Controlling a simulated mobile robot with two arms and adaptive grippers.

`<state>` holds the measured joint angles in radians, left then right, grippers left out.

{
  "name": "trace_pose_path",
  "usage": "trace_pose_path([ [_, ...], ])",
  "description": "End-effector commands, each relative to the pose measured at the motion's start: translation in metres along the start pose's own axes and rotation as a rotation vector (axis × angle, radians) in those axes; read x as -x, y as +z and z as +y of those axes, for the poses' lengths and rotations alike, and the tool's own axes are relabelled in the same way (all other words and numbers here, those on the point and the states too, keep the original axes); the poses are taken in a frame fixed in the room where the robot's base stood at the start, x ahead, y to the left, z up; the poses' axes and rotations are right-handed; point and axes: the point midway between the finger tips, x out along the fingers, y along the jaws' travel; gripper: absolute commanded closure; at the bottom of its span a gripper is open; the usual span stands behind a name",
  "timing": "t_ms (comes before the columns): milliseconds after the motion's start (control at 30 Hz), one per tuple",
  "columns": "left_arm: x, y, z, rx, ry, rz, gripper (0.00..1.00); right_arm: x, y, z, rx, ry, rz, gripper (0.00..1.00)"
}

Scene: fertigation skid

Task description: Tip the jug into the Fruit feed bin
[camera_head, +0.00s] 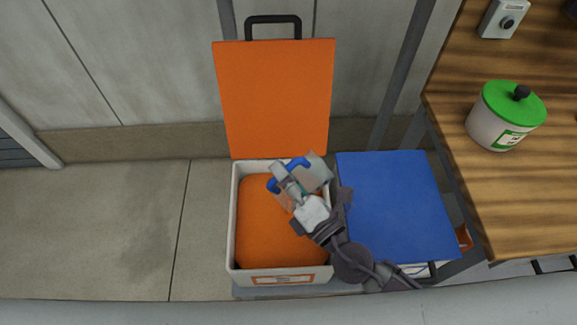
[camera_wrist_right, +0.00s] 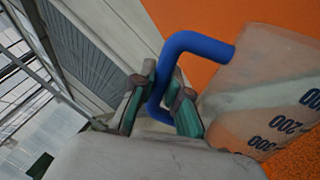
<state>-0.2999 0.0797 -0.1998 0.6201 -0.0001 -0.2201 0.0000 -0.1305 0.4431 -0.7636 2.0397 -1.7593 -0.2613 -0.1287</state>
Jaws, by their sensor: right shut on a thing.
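The jug (camera_head: 316,173) is clear with a blue handle, over the back right part of an open white bin (camera_head: 234,225) in the head view. The bin has a raised orange lid (camera_head: 276,98) and orange contents; its front label is too small to read. My right gripper (camera_head: 288,184) is shut on the jug's blue handle (camera_wrist_right: 200,43), as the right wrist view shows between the fingers (camera_wrist_right: 160,103). There the jug body (camera_wrist_right: 265,85) has printed marks and looks tilted. Its mouth and any flow from it cannot be made out. My left gripper is not in view.
A bin with a shut blue lid (camera_head: 395,205) stands just right of the open one. A wooden table (camera_head: 540,190) at the right holds a green-lidded tub (camera_head: 497,125) and a small grey device (camera_head: 503,18). The floor (camera_head: 110,230) at left is clear.

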Motion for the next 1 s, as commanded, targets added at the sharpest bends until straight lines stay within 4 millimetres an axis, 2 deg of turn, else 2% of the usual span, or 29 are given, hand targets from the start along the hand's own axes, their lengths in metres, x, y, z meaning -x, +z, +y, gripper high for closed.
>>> trace_pose_path([
  [1000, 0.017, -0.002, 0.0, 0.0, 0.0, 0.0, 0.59, -0.002, -0.043, 0.011, 0.32, -0.001, 0.06, 1.0],
])
